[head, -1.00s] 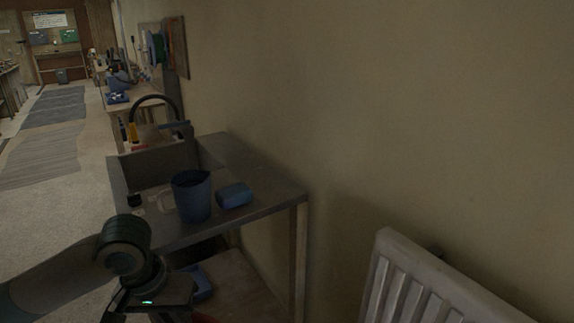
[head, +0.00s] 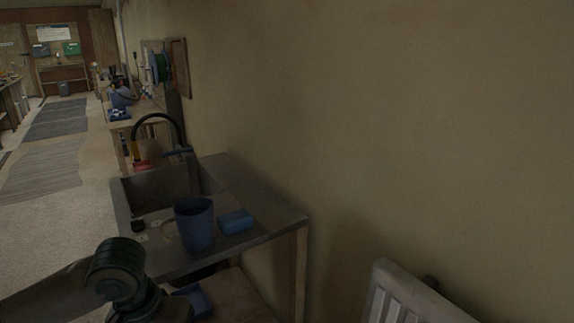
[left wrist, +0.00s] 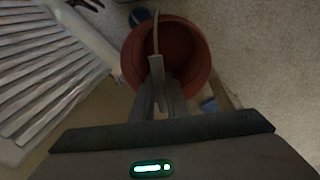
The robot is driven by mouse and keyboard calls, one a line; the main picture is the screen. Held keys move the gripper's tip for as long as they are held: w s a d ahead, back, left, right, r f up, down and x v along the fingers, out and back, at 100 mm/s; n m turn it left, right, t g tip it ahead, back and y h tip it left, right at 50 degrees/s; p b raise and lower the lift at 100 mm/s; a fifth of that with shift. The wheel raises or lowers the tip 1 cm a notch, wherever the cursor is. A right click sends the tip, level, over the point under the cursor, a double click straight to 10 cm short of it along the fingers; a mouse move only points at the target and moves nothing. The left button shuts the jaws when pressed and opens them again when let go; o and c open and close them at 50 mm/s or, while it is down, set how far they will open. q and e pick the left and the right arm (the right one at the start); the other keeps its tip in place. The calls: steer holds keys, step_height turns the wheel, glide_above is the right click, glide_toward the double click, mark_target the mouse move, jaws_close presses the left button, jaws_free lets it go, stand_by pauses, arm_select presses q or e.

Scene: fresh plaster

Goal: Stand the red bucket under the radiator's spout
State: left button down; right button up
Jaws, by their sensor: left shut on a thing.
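The red bucket (left wrist: 188,42) hangs in the left wrist view, seen from above with its mouth open towards the camera. My left gripper (left wrist: 158,88) is shut on the bucket's handle (left wrist: 156,45). The white ribbed radiator (left wrist: 40,75) is left of the bucket in that view, and its top corner shows at the lower right of the head view (head: 415,300). I cannot make out the radiator's spout clearly. In the head view my left wrist is at the bottom left, and its fingers and the bucket are below the frame. My right gripper is not in view.
A metal sink bench (head: 250,240) stands against the wall, with a blue cup (head: 196,224) and a blue block (head: 236,221) on it. A blue tray (head: 193,297) is below. Striped mats (head: 55,118) lie on the open floor at left.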

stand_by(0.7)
arm_select(q)
steer(key=s+f, duration=0.1)
steer(key=f, duration=0.3)
steer(key=s+f, duration=0.1)
steer(key=f, duration=0.4)
steer(key=s+f, duration=0.1)
steer(key=f, duration=0.4)
steer(key=shift+s, duration=0.3)
steer(key=shift+s+f, duration=0.15)
steer(key=shift+f, duration=0.25)
